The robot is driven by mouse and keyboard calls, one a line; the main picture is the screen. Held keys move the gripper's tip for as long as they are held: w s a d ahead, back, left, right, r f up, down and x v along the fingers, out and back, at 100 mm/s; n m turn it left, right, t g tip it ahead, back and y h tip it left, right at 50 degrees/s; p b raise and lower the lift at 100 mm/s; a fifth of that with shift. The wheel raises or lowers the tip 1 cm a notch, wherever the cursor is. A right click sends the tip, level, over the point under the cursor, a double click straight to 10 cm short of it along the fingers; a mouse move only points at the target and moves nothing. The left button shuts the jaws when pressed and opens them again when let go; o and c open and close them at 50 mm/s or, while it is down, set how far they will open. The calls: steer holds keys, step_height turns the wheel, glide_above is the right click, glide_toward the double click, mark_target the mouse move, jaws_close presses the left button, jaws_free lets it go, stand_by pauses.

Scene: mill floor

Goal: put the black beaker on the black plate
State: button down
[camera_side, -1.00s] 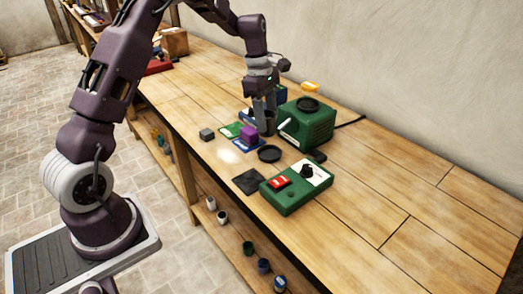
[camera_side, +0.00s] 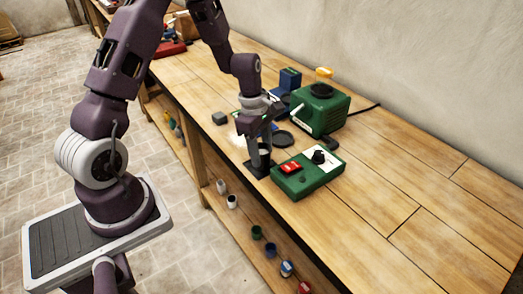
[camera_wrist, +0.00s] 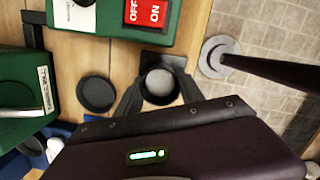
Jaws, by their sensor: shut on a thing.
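My gripper (camera_side: 261,158) is shut on the black beaker (camera_side: 265,149) and points down near the front edge of the bench. In the wrist view the beaker (camera_wrist: 160,84) is upright between the fingers, its round mouth and grey inside showing. The flat square black plate (camera_side: 250,172) is directly below it; its far edge shows in the wrist view (camera_wrist: 165,60). I cannot tell whether the beaker's base touches the plate. A round black dish (camera_side: 283,139) lies apart, also seen in the wrist view (camera_wrist: 97,93).
A green control box (camera_side: 308,177) with a red switch and black knob stands close to the right of the plate. A green machine (camera_side: 320,110) stands behind. A grey block (camera_side: 219,118) lies left. The bench (camera_side: 400,180) is clear on the right.

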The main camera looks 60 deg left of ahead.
steer(key=shift+f, duration=0.1)
steer(key=c, duration=0.7)
jaws_free()
steer(key=s+d+r+m, duration=0.1)
steer(key=s+r+m, duration=0.25)
steer(key=r, duration=1.35)
steer(key=s+d+r+m+t, duration=0.1)
steer(key=s+d+r+m, duration=0.1)
steer(key=s+m, duration=0.4)
steer(key=s+d+r+m+t+y, duration=0.1)
steer(key=s+d+r+m+t, duration=0.1)
steer(key=s+m, duration=0.4)
steer(key=s+d+r+m+t, duration=0.1)
steer(key=s+d+r+m, duration=0.3)
steer(key=s+m, duration=0.2)
steer(key=shift+m+t+y, duration=0.3)
steer(key=shift+m+t, duration=0.1)
steer(key=shift+m, duration=0.15)
